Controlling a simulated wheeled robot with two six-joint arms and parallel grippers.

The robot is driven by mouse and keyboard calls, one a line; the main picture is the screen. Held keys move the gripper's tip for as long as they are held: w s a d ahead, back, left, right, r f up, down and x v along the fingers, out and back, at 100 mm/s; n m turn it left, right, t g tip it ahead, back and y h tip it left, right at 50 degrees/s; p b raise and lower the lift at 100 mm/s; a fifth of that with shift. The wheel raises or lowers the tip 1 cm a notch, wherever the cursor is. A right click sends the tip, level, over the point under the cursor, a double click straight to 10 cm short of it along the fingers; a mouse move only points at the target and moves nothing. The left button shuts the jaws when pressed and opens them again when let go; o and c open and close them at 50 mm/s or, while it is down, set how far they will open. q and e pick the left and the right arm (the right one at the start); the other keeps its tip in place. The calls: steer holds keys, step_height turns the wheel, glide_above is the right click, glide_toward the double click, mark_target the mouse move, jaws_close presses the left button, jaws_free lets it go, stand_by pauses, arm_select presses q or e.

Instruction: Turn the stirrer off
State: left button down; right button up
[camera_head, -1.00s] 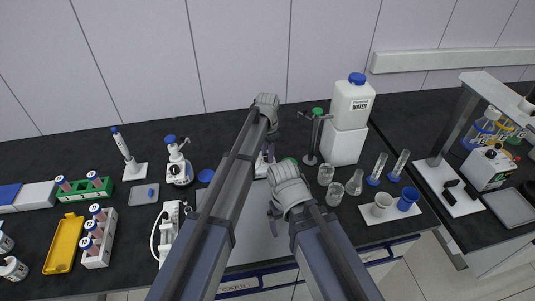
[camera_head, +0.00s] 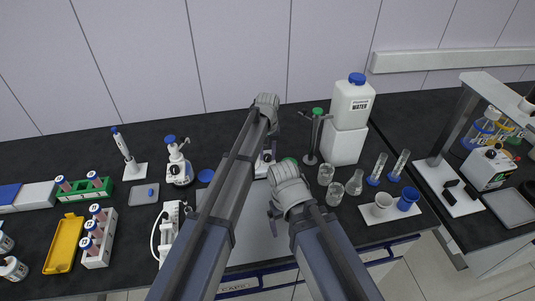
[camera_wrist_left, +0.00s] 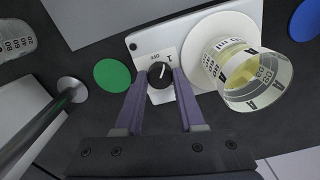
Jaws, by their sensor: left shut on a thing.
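The stirrer (camera_wrist_left: 143,43) is a white unit with a round plate and a black knob (camera_wrist_left: 159,84) on its front panel. The knob's white pointer line points up in the left wrist view, among printed marks. My left gripper (camera_wrist_left: 160,88) has its two purple fingers on both sides of the knob, shut on it. A glass beaker (camera_wrist_left: 258,76) with yellow liquid stands on the plate. In the head view the stirrer (camera_head: 262,168) is mostly hidden behind my left arm. My right gripper (camera_head: 275,223) is only partly seen in the head view, low in front of the stirrer, its fingers unclear.
A green disc (camera_wrist_left: 112,75) and a metal stand rod (camera_wrist_left: 40,125) are close to the left fingers. Glass beakers (camera_head: 326,175), a flask (camera_head: 354,183) and a water container (camera_head: 353,103) stand to the right.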

arm_select(q)
steer(key=n, duration=0.6)
steer(key=shift+n, duration=0.4)
stand_by(0.4)
steer(key=c, duration=0.5)
jaws_free()
